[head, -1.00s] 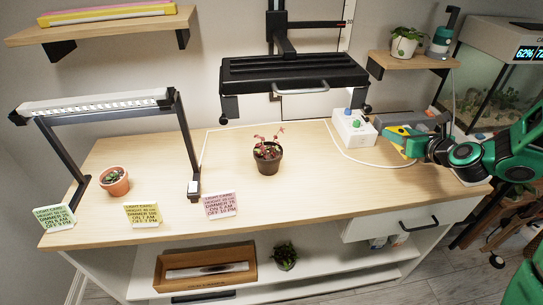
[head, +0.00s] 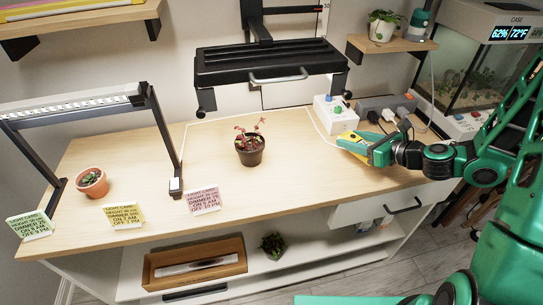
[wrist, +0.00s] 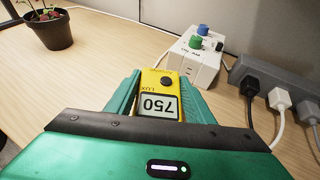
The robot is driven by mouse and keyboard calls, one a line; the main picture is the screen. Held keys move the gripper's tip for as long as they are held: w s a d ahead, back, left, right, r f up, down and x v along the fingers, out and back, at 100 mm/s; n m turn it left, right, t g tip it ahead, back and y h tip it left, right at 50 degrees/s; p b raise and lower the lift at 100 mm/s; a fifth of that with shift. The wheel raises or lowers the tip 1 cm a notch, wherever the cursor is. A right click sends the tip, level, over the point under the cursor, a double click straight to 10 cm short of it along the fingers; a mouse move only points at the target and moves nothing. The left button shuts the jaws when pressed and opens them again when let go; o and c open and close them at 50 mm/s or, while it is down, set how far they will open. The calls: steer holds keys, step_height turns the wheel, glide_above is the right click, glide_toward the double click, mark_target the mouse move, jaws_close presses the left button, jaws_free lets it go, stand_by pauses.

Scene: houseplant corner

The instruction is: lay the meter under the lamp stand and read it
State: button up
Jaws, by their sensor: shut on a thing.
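The yellow light meter (head: 350,139) is held in my gripper (head: 361,150) above the right part of the wooden bench. In the wrist view the meter (wrist: 157,82) sits between both fingers, and its display reads 750 LUX, upside down. My gripper (wrist: 158,98) is shut on it. A black lamp (head: 265,64) on an upright post hangs over the back middle of the bench, unlit as far as I can tell. A second lamp stand (head: 72,105), with a lit white bar on black legs, stands at the left. The meter is under neither lamp.
A dark pot with a reddish plant (head: 250,152) stands below the black lamp. A white control box (head: 335,113) and a grey power strip (head: 384,105) with plugs lie behind my gripper. A terracotta pot (head: 91,184) and several cards line the left front.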

steer(key=s+a+n+g+y, duration=0.1)
steer(key=s+a, duration=0.1)
steer(key=s+a+n+g+y, duration=0.1)
steer(key=s+a+n, duration=0.1)
steer(key=s+a+n+g+y, duration=0.1)
steer(key=s+a, duration=0.1)
steer(key=s, duration=0.1)
steer(key=shift+s+a+g, duration=0.1)
steer(key=shift+g, duration=0.3)
steer(key=shift+a+n, duration=0.3)
steer(key=shift+a, duration=0.05)
glide_above(281, 150)
steer(key=s+d, duration=0.1)
steer(key=d, duration=0.1)
steer(key=shift+a, duration=0.15)
steer(key=shift+w+a+f, duration=0.1)
steer(key=shift+w+a, duration=0.5)
steer(key=shift+a, duration=0.35)
steer(key=shift+d+f, duration=0.1)
steer(key=shift+f, duration=1.55)
steer(key=o, duration=1.3)
steer(key=shift+c, duration=0.2)
